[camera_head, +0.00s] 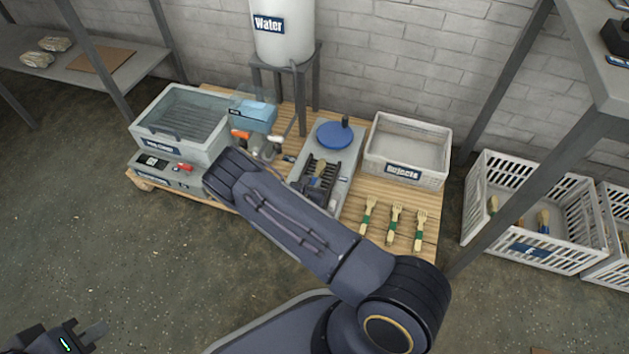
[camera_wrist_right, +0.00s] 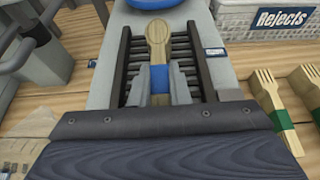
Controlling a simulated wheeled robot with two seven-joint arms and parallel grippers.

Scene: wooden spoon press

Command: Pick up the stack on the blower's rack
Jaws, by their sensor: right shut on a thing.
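A stack of wooden spoons with a blue band (camera_wrist_right: 159,80) lies on the dark slatted rack (camera_wrist_right: 184,62) of the grey blower. In the head view the stack (camera_head: 317,169) shows small on the blower's rack (camera_head: 331,160), partly hidden by my right arm. My right gripper (camera_wrist_right: 159,86) is shut on the stack, one finger on each side at the band. The spoon bowl points toward the blower's blue round part (camera_head: 335,134). My left gripper (camera_head: 84,337) is at the lower left, over the floor and empty; its jaw opening is unclear.
Several green-banded forks (camera_head: 395,224) lie right of the blower on the wooden pallet. A Rejects crate (camera_head: 408,148) stands behind them. A lidded grey machine (camera_head: 182,122) is left, a Water tank (camera_head: 284,30) behind. White crates (camera_head: 532,208) stand right.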

